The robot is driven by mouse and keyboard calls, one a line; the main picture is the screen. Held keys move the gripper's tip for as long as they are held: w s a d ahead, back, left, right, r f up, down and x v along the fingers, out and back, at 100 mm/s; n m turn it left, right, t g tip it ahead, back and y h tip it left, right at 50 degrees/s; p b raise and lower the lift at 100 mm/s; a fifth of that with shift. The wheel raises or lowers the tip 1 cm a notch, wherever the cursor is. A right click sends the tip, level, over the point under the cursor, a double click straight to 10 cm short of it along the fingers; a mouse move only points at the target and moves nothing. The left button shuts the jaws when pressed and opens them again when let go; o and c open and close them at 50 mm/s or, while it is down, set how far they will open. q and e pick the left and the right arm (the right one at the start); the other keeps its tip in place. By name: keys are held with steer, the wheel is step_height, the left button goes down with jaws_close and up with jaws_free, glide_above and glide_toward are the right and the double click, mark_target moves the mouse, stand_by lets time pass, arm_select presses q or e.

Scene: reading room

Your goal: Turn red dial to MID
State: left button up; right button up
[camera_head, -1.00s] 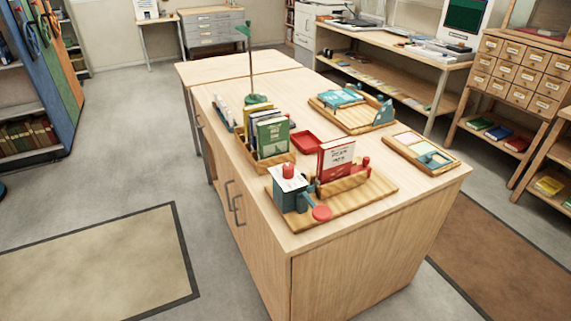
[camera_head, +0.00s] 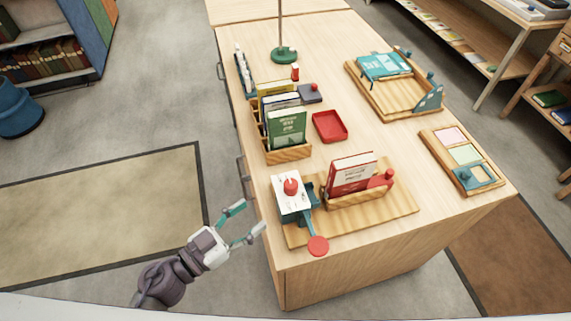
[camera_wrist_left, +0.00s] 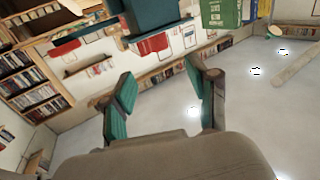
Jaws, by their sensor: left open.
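The teal device (camera_head: 294,208) stands at the near left corner of the wooden cabinet top, on a wooden board. Its white top plate (camera_head: 284,204) carries a red knob (camera_head: 291,186), which looks like the red dial. The plate's markings are too small to read, so I cannot tell the setting. An arm with a round red pad (camera_head: 318,246) extends from the device toward the front edge. My left gripper (camera_head: 247,218) is open and empty, beside the cabinet's left side, left of the device. The left wrist view shows its spread teal fingers (camera_wrist_left: 160,72). My right gripper is not in view.
A red book (camera_head: 351,174) stands in a wooden holder right of the device. Behind are a book rack (camera_head: 284,154), a red tray (camera_head: 330,126) and a green-based pole (camera_head: 284,54). Wooden trays lie to the right. The floor around my left gripper is clear.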

mark_target(286, 188)
arm_select(q)
steer(key=p+x, duration=0.2)
steer(key=x, duration=0.9)
steer(key=shift+w+d, duration=0.15)
steer(key=shift+d, duration=0.15)
steer(key=shift+w+d, duration=0.45)
steer(key=shift+c, duration=0.6)
jaws_close()
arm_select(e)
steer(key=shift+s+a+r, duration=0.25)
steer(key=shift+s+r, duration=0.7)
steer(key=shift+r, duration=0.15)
arm_select(q)
steer(key=shift+g, duration=0.3)
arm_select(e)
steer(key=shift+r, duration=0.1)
